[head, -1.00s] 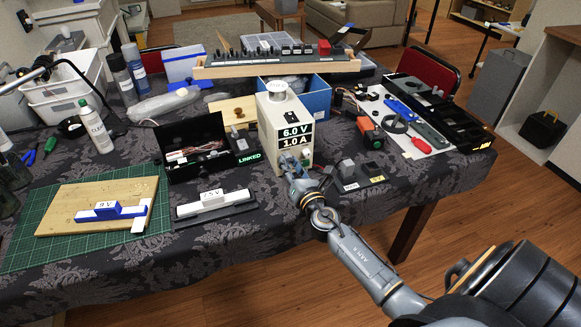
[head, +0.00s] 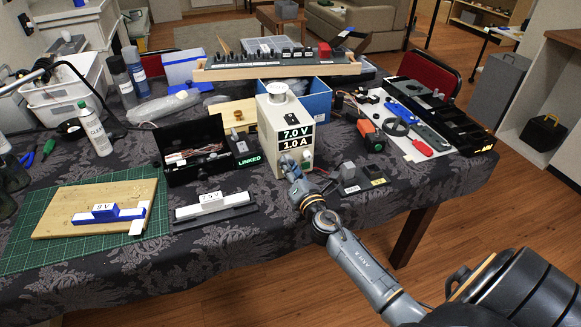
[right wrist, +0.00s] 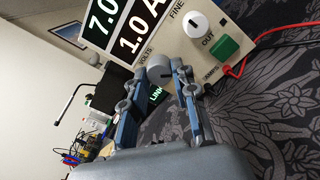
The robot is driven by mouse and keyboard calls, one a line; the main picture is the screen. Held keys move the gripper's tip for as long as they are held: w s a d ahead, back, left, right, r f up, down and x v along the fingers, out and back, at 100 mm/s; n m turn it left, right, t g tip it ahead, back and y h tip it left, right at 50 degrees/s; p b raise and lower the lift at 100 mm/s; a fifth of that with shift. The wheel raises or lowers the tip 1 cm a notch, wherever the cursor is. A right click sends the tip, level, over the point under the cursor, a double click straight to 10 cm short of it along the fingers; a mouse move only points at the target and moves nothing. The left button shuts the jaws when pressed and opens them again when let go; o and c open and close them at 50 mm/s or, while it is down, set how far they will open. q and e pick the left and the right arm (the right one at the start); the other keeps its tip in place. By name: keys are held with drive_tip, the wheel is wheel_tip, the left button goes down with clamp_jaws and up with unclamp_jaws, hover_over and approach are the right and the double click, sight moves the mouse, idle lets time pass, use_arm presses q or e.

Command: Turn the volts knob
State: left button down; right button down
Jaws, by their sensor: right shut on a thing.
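The power supply (head: 270,125) is a cream box standing on the table, with a display reading 7.0 V and 1.0 A. It also shows in the right wrist view (right wrist: 205,55). The volts knob (right wrist: 159,70) is a grey round knob beside the "VOLTS" label, below the display. My right gripper (right wrist: 161,80) is shut on the volts knob, one finger on each side of it. In the head view my right gripper (head: 289,172) is at the front of the box and hides the knob. My left gripper is not in view.
A FINE knob (right wrist: 196,24) and a green OUT switch (right wrist: 224,47) are close by, with red and black leads. An open black case (head: 195,165) stands left of the supply. Small dark blocks (head: 360,178) lie to the right.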

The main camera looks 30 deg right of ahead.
drive_tip(key=c, duration=1)
unclamp_jaws()
drive_tip(key=shift+c, duration=0.2)
drive_tip(key=shift+s, duration=0.25)
drive_tip(key=v, duration=1.1)
drive_tip(key=shift+s, duration=0.25)
drive_tip(key=shift+a, duration=0.1)
